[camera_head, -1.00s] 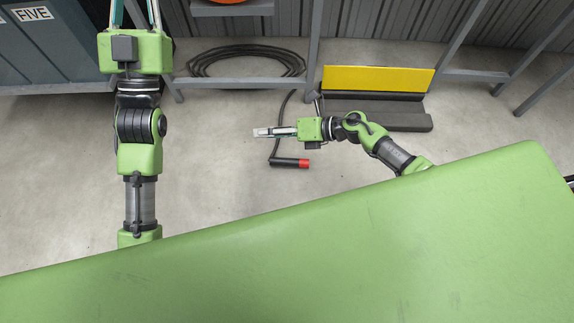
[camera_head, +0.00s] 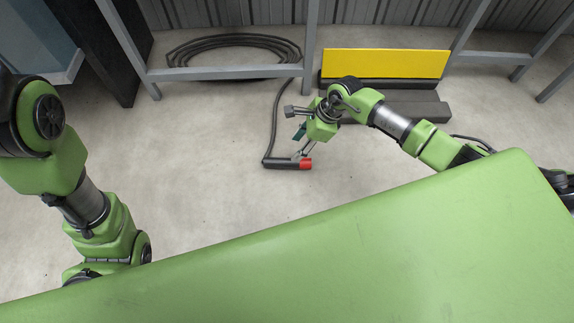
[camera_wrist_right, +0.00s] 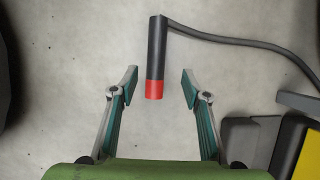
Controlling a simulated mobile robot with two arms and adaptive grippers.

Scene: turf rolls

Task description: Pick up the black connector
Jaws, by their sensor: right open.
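The black connector (camera_head: 280,163) lies on the concrete floor, with a red end (camera_head: 305,164) and a black cable leaving its other end. In the right wrist view the connector (camera_wrist_right: 156,50) points its red end toward my right gripper (camera_wrist_right: 156,86). That gripper is open, and the red end lies between its fingertips in the picture; I cannot tell how high above it the fingers are. In the head view my right gripper (camera_head: 299,154) points down just above the red end. My left arm shows at the left, but its gripper is out of view.
The cable (camera_head: 274,115) runs back to a coil (camera_head: 230,48) under a grey metal frame (camera_head: 225,73). A yellow-faced block (camera_head: 385,63) and a dark grey slab (camera_head: 410,106) lie behind my right arm. The floor left of the connector is clear.

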